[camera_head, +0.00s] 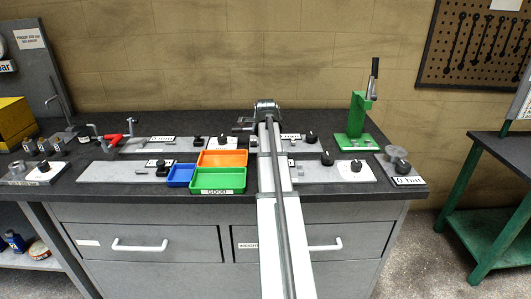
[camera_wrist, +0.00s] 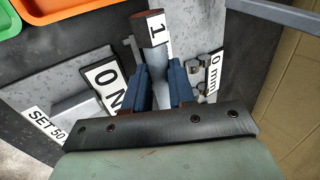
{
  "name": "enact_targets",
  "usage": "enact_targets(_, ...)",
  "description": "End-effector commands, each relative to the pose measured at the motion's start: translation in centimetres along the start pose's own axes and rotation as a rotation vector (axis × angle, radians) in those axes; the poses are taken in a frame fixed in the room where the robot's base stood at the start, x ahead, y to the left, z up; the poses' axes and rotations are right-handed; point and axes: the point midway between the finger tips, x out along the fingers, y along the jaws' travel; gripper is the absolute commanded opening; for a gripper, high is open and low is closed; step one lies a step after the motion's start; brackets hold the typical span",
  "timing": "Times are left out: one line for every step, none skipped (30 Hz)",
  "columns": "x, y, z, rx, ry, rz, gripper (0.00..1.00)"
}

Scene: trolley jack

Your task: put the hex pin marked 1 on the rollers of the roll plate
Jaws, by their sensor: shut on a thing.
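The hex pin (camera_wrist: 155,30) is a grey metal bar with a reddish-brown end face and a white label marked 1. My gripper (camera_wrist: 160,82) has its two blue fingers closed on the pin's shaft in the wrist view. In the head view my arm covers the fingers and the pin. Below the pin in the wrist view are a grey plate and, beside the "0 mm" label (camera_wrist: 213,72), small metal parts. I cannot tell whether these are the rollers of the roll plate, or whether the pin touches anything.
An orange tray (camera_head: 222,158), a green tray (camera_head: 218,182) and a blue tray (camera_head: 180,175) stand left of my arm. Grey plates with black knobs lie on both sides. A green press (camera_head: 356,130) stands at the back right. A "0 N" label (camera_wrist: 105,82) is near the fingers.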

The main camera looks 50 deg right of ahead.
Motion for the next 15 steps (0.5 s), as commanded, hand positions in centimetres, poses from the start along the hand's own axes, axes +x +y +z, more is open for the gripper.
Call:
enact_targets(0.2, 0.1, 0.0, 0.000, 0.000, -0.002, 0.00)
enact_targets(0.4, 0.2, 0.0, 0.000, 0.000, -0.002, 0.00)
enact_targets(0.5, 0.3, 0.0, 0.000, 0.000, -0.002, 0.00)
enact_targets(0.7, 0.4, 0.0, 0.000, 0.000, -0.002, 0.00)
enact_targets(0.9, 0.5, 0.0, 0.000, 0.000, -0.002, 0.00)
enact_targets(1.2, 0.7, 0.0, 0.000, 0.000, -0.001, 0.00)
enact_targets(1.5, 0.9, 0.0, 0.000, 0.000, -0.001, 0.00)
enact_targets(1.9, 1.1, 0.0, 0.000, 0.000, 0.000, 0.00)
enact_targets(2.4, 1.4, 0.0, 0.000, 0.000, -0.001, 0.00)
enact_targets(2.7, 1.6, 0.0, 0.000, 0.000, -0.001, 0.00)
enact_targets(3.0, 1.8, 0.0, 0.000, 0.000, -0.001, 0.00)
enact_targets(3.5, 2.0, 0.0, 0.000, 0.000, 0.000, 0.00)
enact_targets(3.8, 2.2, 0.0, 0.000, 0.000, 0.000, 0.00)
enact_targets(4.0, 2.3, 0.0, 0.000, 0.000, -0.001, 0.00)
enact_targets(4.2, 2.4, 0.0, 0.000, 0.000, -0.002, 0.00)
